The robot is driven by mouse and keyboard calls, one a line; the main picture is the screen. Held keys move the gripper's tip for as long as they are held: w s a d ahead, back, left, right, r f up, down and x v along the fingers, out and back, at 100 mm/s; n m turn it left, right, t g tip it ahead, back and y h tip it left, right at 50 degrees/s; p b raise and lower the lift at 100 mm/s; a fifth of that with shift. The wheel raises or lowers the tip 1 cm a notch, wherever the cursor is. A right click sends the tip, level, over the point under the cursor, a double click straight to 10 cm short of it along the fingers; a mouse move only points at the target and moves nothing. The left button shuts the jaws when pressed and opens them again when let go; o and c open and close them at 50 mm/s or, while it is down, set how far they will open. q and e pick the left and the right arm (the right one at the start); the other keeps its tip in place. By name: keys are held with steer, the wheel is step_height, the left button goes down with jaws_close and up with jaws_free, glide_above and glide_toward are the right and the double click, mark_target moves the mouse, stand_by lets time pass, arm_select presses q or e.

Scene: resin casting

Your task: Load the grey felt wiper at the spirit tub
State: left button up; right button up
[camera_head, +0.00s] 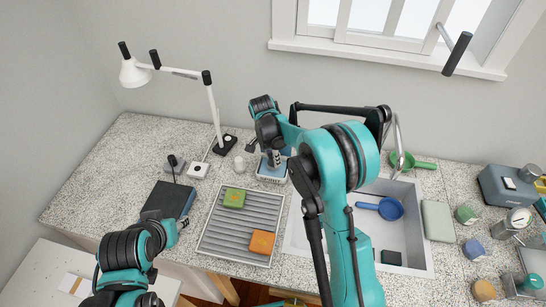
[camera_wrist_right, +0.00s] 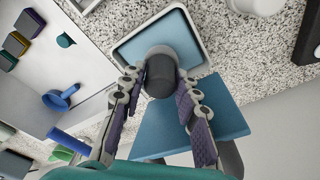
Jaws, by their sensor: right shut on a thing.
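My right gripper (camera_wrist_right: 160,84) is shut around the dark grey handle of the grey felt wiper (camera_wrist_right: 160,70), one padded finger on each side. The wiper's lighter end is over the blue inside of the spirit tub (camera_wrist_right: 122,82), a pale-rimmed rectangular tray. I cannot tell whether it touches the blue surface. In the head view the tub (camera_head: 263,178) is on the speckled counter behind the ribbed rack, partly hidden by my right gripper (camera_head: 275,159). My left gripper (camera_head: 181,223) is low at the left, beside a dark box; its fingers are too small to read.
The ribbed rack (camera_head: 217,239) holds a green block (camera_head: 234,198) and an orange block (camera_head: 262,242). A dark box (camera_head: 168,200) and a white lamp (camera_head: 215,110) stand left. The sink (camera_head: 415,255) with a blue scoop (camera_head: 388,208) lies right. A blue slab (camera_wrist_right: 215,122) is close to my right gripper.

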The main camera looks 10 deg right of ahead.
steer(key=shift+f+b, duration=0.45)
steer(key=shift+f, duration=0.1)
stand_by(1.4)
steer(key=shift+r, duration=0.1)
steer(key=shift+r+p, duration=2.15)
steer(key=shift+r, duration=1.3)
steer(key=shift+f, duration=0.1)
